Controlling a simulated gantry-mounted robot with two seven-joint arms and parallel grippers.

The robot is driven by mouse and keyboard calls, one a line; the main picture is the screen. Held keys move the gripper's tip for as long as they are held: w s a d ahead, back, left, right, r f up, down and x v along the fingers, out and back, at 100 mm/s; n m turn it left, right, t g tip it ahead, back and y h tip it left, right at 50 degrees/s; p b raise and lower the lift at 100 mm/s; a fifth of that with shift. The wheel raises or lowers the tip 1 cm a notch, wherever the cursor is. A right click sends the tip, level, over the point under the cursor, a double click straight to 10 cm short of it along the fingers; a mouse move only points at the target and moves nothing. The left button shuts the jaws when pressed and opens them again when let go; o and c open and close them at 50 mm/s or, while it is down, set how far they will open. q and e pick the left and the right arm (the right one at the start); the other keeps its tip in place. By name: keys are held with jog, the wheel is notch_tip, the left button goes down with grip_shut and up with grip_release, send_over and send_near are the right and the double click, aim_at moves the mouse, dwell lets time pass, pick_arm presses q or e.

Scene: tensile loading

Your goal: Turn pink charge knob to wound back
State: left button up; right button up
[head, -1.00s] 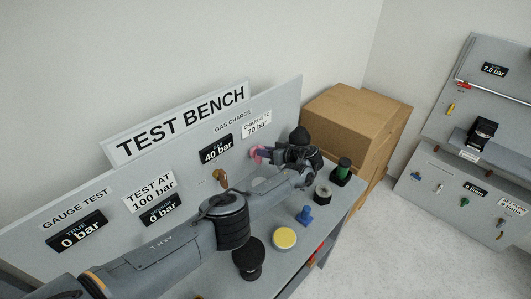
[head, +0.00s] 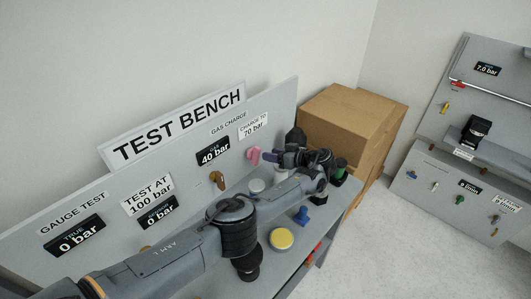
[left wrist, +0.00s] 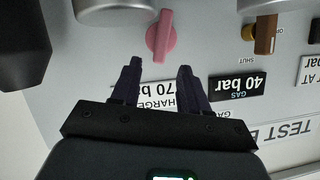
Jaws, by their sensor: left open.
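The pink charge knob (head: 254,155) is on the upright panel of the test bench, below the "CHARGE TO 70 bar" label. In the left wrist view the pink knob (left wrist: 161,38) has its bar nearly vertical in the picture. My left gripper (head: 272,157) is just right of the knob in the head view. Its dark purple fingers (left wrist: 160,68) are open and empty, with the knob ahead of and between the tip directions, apart from them. My right gripper is not in view.
A brass-brown knob (head: 217,179) sits left of the pink one, near the "40 bar" gas display (head: 214,152). Bench items include a yellow-topped disc (head: 282,239) and a blue part (head: 301,215). A cardboard box (head: 347,117) stands behind the bench's right end.

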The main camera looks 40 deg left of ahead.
pick_arm(q)
jog(key=shift+v, duration=2.55)
